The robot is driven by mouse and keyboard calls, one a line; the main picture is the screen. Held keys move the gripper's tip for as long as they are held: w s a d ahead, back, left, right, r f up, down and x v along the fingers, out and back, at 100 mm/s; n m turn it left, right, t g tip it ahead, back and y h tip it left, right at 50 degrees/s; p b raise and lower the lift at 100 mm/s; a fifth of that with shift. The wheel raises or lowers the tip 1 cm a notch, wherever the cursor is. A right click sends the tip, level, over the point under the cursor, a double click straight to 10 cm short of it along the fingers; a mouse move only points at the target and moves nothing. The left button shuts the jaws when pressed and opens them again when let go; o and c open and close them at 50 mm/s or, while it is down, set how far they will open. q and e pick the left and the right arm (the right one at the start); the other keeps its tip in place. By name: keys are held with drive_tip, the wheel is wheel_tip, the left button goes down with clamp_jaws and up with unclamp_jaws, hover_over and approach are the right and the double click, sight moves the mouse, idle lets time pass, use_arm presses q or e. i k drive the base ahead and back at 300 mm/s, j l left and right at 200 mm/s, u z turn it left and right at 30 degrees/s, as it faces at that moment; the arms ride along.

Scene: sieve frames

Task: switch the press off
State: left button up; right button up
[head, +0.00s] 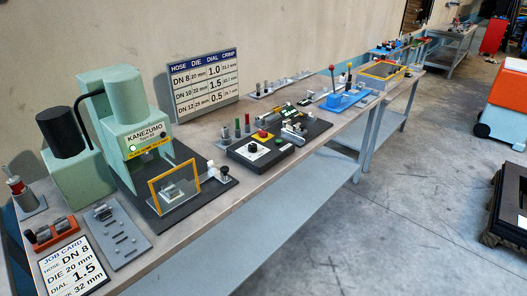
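The light green press (124,112), marked KANEZUMO, stands on the workbench at the left. A black motor-like cylinder (62,130) and a black hose are at its left. I cannot tell which control is the press's switch. Neither gripper is in view.
A chart board (205,84) leans at the wall. The job card (73,266), a grey plate (117,234) and an orange block (51,233) lie at the bench's front left. Concrete floor (385,215) is clear before the bench.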

sight(262, 134)
drive_tip(key=u, duration=0.4)
drive_tip(key=i+l+u, duration=0.1)
drive_tip(key=l+u, duration=0.25)
drive_tip(key=i+l+u, duration=0.1)
drive_tip(key=u, duration=0.3)
drive_tip(key=l+u, duration=0.75)
drive_tip(key=l, duration=1.2)
drive_tip(key=k+l+u, duration=0.1)
drive_tip(key=l, duration=0.45)
